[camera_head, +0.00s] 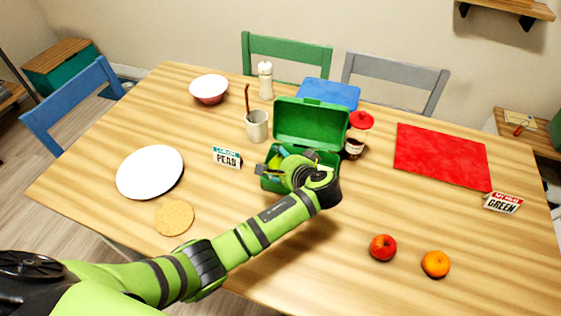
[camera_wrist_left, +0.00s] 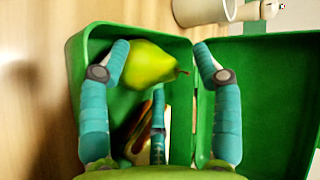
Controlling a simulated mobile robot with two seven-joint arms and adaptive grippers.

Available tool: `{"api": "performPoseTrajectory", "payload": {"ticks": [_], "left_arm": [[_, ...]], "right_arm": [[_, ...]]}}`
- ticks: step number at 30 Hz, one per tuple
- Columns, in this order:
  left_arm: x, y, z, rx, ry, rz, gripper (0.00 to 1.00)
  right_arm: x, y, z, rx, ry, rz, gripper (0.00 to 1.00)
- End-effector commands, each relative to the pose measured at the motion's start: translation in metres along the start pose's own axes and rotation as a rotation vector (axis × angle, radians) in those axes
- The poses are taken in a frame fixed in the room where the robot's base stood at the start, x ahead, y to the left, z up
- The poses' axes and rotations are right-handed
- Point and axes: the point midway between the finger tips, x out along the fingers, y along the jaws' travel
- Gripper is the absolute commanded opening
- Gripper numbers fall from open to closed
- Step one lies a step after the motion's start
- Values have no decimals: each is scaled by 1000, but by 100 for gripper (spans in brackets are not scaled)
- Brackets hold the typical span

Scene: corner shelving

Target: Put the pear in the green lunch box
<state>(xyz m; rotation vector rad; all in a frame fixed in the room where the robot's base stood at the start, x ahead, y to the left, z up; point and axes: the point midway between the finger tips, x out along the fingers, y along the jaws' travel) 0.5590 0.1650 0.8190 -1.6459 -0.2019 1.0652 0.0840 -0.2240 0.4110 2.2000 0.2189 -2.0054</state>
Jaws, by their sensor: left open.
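The green lunch box (camera_head: 312,124) stands open on the table, lid raised at the back. It fills much of the left wrist view (camera_wrist_left: 76,70). The yellow-green pear (camera_wrist_left: 150,65) lies within the box's open tray in that view, stem pointing right. My left gripper (camera_head: 272,166) is over the box, with its fingers (camera_wrist_left: 162,62) open around the pear. One finger overlaps the pear's left side; whether it touches cannot be told. In the head view the hand mostly hides the box's inside. My right gripper is not in view.
A sandwich-like item (camera_wrist_left: 140,135) also lies in the box. A red-lidded jar (camera_head: 357,136) stands close right of the box, a cup (camera_head: 257,127) to its left. The PEAR sign (camera_head: 227,157) is nearby. An apple (camera_head: 383,248) and orange (camera_head: 436,264) lie front right.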

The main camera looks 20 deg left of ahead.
Motion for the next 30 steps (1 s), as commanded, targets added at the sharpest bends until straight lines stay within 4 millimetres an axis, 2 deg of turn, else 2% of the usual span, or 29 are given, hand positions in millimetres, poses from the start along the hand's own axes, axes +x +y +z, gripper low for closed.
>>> {"api": "performPoseTrajectory", "payload": {"ticks": [1,3,5,12,18,24,30], "left_arm": [[-1,4,3,7,-6,14,72],[-6,-4,3,6,-5,12,72],[-15,-1,1,6,-1,14,72],[-70,-4,0,1,1,10,72],[-107,-6,0,2,1,7,72],[-124,-7,0,2,-1,5,72],[-126,-7,1,3,-3,5,72]], "right_arm": [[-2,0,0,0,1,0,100],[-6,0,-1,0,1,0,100],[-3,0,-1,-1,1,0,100],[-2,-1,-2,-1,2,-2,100],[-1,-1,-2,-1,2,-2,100],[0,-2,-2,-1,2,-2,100],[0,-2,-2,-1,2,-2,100]]}}
